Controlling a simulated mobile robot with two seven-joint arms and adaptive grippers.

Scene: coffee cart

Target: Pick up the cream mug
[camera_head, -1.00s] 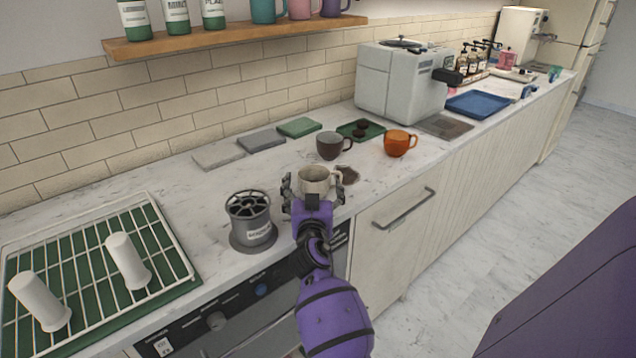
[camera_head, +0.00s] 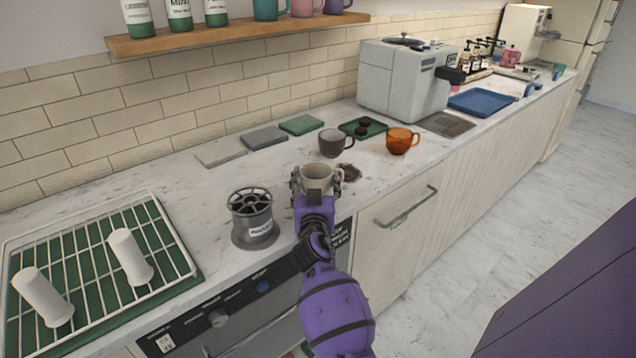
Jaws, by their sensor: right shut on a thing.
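The cream mug (camera_head: 317,174) is upright at the front part of the counter, in the middle of the head view. My right gripper (camera_head: 316,183) is shut on it, with a finger on each side of its body. My purple right arm comes up from below and hides the mug's lower front. I cannot tell whether the mug's base touches the counter. My left gripper is not in view.
A dark mug (camera_head: 335,144) and an orange mug (camera_head: 402,141) stand just behind and to the right. A grey cylinder (camera_head: 252,220) stands close on the left. A dark spill (camera_head: 350,172) lies beside the cream mug. A wire rack (camera_head: 170,245) fills the left end.

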